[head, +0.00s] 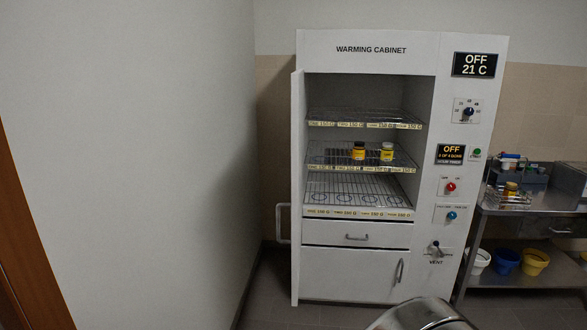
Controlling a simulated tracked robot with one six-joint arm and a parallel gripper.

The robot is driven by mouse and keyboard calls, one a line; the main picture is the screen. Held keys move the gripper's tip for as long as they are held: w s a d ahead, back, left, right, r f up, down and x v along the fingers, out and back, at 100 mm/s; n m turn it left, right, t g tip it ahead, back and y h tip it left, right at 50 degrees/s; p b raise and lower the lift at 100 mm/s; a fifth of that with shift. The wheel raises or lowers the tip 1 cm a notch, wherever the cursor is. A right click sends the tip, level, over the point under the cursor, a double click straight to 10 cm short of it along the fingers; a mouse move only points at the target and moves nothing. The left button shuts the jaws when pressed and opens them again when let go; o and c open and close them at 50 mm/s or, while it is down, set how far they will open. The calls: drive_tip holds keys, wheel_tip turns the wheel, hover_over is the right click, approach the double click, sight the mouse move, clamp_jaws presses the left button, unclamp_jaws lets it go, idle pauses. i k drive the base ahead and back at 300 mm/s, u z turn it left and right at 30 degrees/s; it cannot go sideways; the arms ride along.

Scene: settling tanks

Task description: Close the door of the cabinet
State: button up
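The warming cabinet (365,50) stands upright against the back wall, white, with its upper chamber exposed. Its door (298,190) stands open at the left edge of the chamber, swung out toward me and seen almost edge-on. The door's handle (279,223) sticks out on its left side. A yellow jar with a dark top (359,151) and a yellow jar with a pale top (387,152) stand on the middle wire shelf. My gripper is not in view.
A wall (130,150) fills the left, close to the door's handle side. A drawer (357,236) and a lower door (350,275) below the chamber look shut. A steel cart (520,213) with bins stands right. A rounded metallic shape at the bottom is unclear.

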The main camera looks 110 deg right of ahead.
sight(297, 78)
drive_tip(key=z, duration=3.85)
drive_tip(key=i, duration=1)
